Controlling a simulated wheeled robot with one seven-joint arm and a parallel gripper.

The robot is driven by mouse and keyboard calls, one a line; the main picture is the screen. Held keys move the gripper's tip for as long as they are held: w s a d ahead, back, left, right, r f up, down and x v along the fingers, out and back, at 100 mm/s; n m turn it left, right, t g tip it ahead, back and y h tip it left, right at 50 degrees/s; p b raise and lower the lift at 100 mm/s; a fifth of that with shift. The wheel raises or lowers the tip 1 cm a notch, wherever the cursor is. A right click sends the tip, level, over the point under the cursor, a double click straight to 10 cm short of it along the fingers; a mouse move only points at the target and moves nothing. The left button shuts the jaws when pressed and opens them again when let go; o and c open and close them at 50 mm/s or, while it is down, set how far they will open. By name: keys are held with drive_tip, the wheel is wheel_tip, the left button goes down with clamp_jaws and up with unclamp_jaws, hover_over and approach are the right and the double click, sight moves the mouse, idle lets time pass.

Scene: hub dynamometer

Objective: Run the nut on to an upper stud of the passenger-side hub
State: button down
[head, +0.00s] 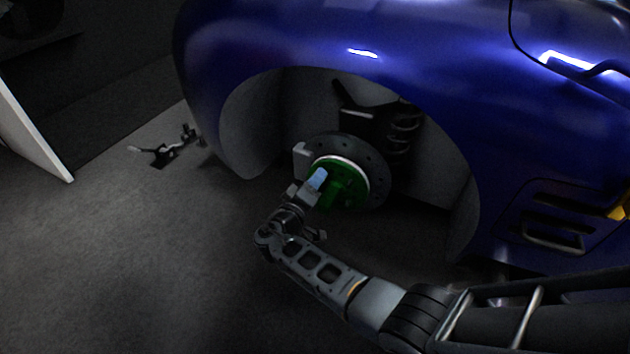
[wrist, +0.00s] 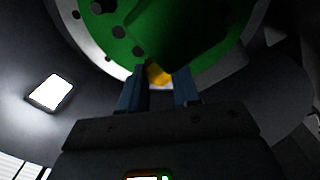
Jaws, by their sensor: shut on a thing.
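The hub (head: 352,190) has a green face and sits in front of a dark brake disc (head: 374,165) inside the wheel arch. In the wrist view the green hub face (wrist: 118,45) fills the top, with several dark round spots around it and a dark shadowed middle. My gripper (head: 318,178) is at the hub's left side in the head view. In the wrist view my gripper (wrist: 161,80) is shut on a small yellow-gold nut (wrist: 157,73) close to the hub's edge. I cannot tell whether the nut touches a stud; the studs are not clear.
The blue car body (head: 290,40) arches over the hub. A small dark stand-like object (head: 165,154) lies on the floor at the left, near a white panel (head: 35,135). The floor at lower left is clear.

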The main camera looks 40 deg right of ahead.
drive_tip(key=m+b, duration=0.3)
drive_tip(key=m, duration=0.9)
drive_tip(key=shift+f, duration=0.1)
drive_tip(key=c, duration=1)
unclamp_jaws()
drive_tip(key=shift+w, duration=0.1)
drive_tip(key=shift+c, duration=0.2)
drive_tip(key=n+p, duration=0.3)
drive_tip(key=n, duration=0.9)
